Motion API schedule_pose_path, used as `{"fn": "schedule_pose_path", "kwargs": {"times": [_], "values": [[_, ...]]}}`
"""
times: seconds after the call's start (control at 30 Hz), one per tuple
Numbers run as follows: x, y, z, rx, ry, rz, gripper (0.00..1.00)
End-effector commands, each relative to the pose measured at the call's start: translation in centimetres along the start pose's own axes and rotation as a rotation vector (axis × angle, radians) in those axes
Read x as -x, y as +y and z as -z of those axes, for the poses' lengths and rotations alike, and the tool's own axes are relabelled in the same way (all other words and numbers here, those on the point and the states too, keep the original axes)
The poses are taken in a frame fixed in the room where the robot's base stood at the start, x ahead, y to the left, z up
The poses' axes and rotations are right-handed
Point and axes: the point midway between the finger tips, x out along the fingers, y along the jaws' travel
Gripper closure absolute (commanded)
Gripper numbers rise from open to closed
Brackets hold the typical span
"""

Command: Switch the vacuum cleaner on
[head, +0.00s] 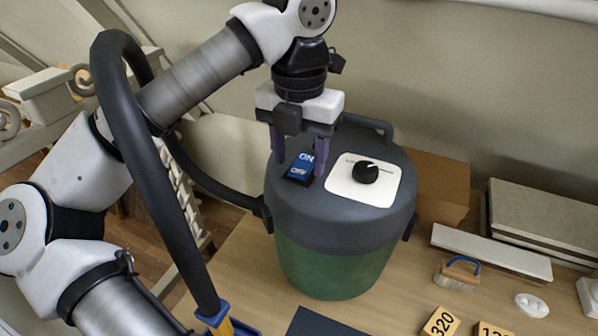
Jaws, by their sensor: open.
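The vacuum cleaner (345,232) stands on the table, with a dark grey lid and a green drum. On its lid is a blue rocker switch (301,167) marked ON at its far end and OFF at its near end. Which end is pressed down I cannot tell. My gripper (298,165) points down over the lid with its jaws open, one purple finger to each side of the switch. Whether a finger touches the switch or lid is not clear. A black knob (366,172) sits on a white plate right of the switch.
The black hose (138,150) arches up at the left, in front of my arm, and comes down beside the drum. A handle (370,125) rises behind the switch. A brush (457,272), number plates (440,322) and boxes (545,228) lie to the right.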

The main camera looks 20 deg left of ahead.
Motion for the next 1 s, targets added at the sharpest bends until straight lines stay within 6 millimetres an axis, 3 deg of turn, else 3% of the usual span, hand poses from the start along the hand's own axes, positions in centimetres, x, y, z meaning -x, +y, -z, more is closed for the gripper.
{"fn": "schedule_pose_path", "kwargs": {"times": [0.13,0.47,0.8,1.0], "values": [[-1.31,-0.03,0.01,-0.001,0.000,0.000,0.49],[-1.44,-0.03,0.01,-0.001,0.000,0.000,0.49],[-1.43,-0.03,0.01,-0.001,0.000,0.000,0.91],[-1.12,-0.04,-0.13,-0.001,0.036,-0.002,0.94]]}}
